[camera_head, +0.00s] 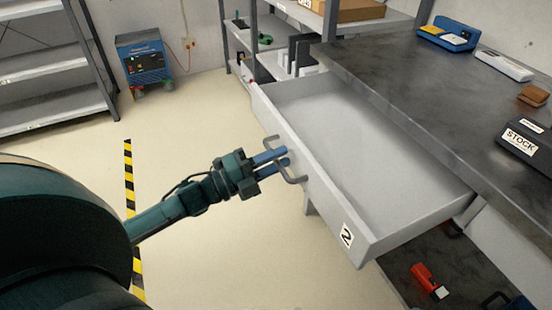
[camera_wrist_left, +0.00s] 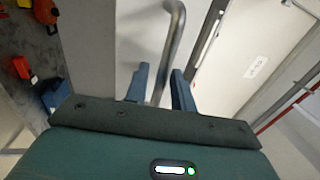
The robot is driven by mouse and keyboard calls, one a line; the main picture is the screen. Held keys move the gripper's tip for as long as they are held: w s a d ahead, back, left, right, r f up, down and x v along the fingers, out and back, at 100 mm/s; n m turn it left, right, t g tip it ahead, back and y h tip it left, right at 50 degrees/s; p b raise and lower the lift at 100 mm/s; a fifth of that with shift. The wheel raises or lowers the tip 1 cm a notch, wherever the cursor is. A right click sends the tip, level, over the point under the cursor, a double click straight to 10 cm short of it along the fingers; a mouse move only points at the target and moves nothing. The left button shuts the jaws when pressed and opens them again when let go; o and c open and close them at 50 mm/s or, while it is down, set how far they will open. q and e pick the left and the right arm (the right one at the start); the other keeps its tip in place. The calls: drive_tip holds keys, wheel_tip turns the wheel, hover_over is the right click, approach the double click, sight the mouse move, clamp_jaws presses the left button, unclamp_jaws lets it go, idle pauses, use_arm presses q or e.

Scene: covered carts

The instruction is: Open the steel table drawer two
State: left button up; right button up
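The grey drawer marked "2" (camera_head: 347,236) is pulled far out from under the steel table (camera_head: 400,85). Its inside looks empty. A bent bar handle (camera_head: 297,179) sits on its front. My left gripper (camera_head: 276,161) is at the handle, with its two blue fingers apart. In the left wrist view the handle bar (camera_wrist_left: 172,45) runs between the fingertips (camera_wrist_left: 162,82), with a small gap seeming to show on each side. My right gripper is not in view.
On the tabletop are a blue tray (camera_head: 447,34), a brown block (camera_head: 533,95) and a dark "STOCK" box (camera_head: 525,140). A red tool (camera_head: 428,280) lies on the lower shelf. Shelving (camera_head: 50,70) and a blue machine (camera_head: 143,60) stand behind. The floor left of the drawer is clear.

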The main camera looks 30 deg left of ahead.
use_arm(q)
drive_tip(key=v, duration=1.3)
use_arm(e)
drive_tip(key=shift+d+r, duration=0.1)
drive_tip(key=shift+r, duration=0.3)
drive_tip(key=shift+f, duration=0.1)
